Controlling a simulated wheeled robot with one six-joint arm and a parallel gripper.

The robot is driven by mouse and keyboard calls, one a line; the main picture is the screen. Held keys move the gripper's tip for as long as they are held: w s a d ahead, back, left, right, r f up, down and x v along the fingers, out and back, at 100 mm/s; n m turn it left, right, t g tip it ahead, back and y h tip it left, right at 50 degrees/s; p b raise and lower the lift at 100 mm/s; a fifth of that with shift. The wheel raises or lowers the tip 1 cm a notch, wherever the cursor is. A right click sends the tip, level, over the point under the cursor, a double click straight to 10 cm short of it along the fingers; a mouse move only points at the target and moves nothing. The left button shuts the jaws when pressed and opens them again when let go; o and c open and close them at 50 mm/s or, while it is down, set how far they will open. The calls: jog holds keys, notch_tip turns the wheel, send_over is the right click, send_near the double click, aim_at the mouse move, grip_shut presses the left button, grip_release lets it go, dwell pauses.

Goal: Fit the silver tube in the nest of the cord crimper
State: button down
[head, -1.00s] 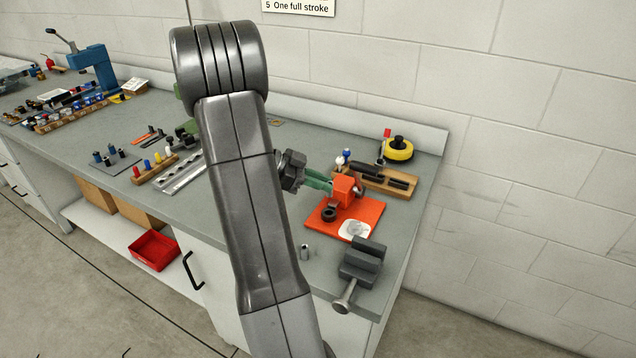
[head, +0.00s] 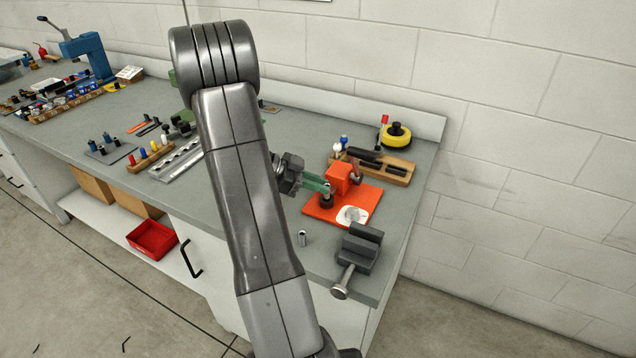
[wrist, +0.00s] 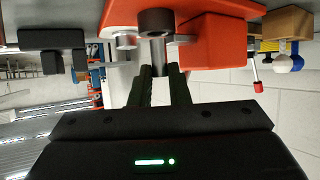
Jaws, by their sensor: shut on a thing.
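The cord crimper is an orange plate (head: 318,212) with an orange block (head: 341,177) and a dark round nest (head: 327,201) on the bench. My gripper (head: 325,187) has green fingers and is at the nest, beside the block. In the wrist view my gripper (wrist: 159,80) is shut on a silver tube (wrist: 158,52), which lines up with the dark nest (wrist: 157,22). The tube's far end meets the nest in that view; I cannot tell whether it is inside or only touching. My arm hides part of the bench.
Another small silver cylinder (head: 302,238) stands near the bench's front edge. A grey vise (head: 352,250) is right of it. A wooden holder (head: 398,169) with dark tools and a yellow tape roll (head: 397,138) stand behind the crimper.

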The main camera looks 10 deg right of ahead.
jog(key=shift+f+b, duration=1.05)
jog(key=shift+b, duration=0.3)
jog(key=c, duration=1.3)
grip_release()
jog(key=shift+s+r, duration=0.1)
jog(key=shift+a, duration=0.15)
jog(key=shift+a+r, duration=0.15)
jog(key=shift+a, duration=0.1)
jog(key=b+v, duration=0.1)
jog(key=v, duration=1.2)
jog(key=shift+d, duration=0.1)
jog(key=p+x, duration=0.1)
jog(key=x, duration=1.2)
jog(key=shift+d, duration=0.35)
jog(key=shift+p, duration=0.35)
